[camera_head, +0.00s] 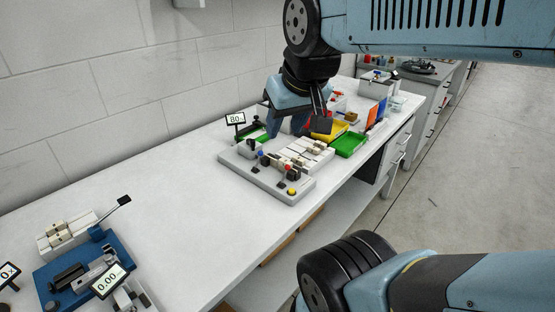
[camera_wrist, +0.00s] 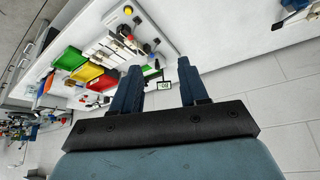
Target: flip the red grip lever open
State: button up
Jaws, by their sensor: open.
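A light-grey fixture (camera_head: 238,165) with small knobs and a yellow button (camera_head: 291,191) stands on the white bench. A small red part (camera_head: 288,153) shows on it, but I cannot tell whether it is the red grip lever or how it is set. The fixture also shows at the top of the wrist view (camera_wrist: 165,37), with its yellow button (camera_wrist: 128,10). My gripper (camera_head: 286,130) is over the fixture's far side, hiding part of what lies behind. In the wrist view my gripper (camera_wrist: 160,65) has its two blue fingers apart, with nothing between them.
A green bin (camera_head: 350,145) and a yellow bin (camera_head: 330,133) stand to the right of the fixture. A small display (camera_head: 235,118) stands behind it. A blue device (camera_head: 70,290) with a black-handled lever (camera_head: 123,201) is at the near left. The bench between is clear.

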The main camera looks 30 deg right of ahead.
aim_at(287, 168)
jog(key=k, duration=0.5)
jog(key=z, duration=1.3)
jog(key=k, duration=0.95)
jog(key=u, duration=0.25)
jog(key=i, duration=1)
jog(key=u, duration=0.1)
